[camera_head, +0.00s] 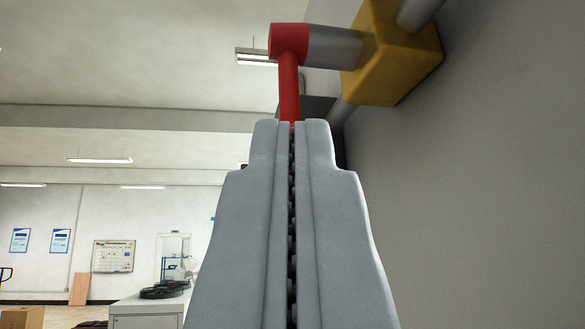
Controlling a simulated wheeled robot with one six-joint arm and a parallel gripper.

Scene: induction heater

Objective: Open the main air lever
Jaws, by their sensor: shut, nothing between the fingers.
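The main air lever (289,82) is red, with a block-shaped hub at its top and a thin handle hanging down from it. A grey metal stem (333,47) joins the hub to a yellow valve body (396,58) at the upper right. My gripper (291,124) is shut and empty, pointing up toward the lever. Its fingertips overlap the lower end of the red handle in the picture and hide it. I cannot tell whether they touch it.
A grey wall (478,200) fills the right side, close to the valve and my gripper. A grey pipe (418,12) runs through the valve body. Far back at the lower left are a grey cabinet (140,312) and a whiteboard (113,256). The space to the left is open.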

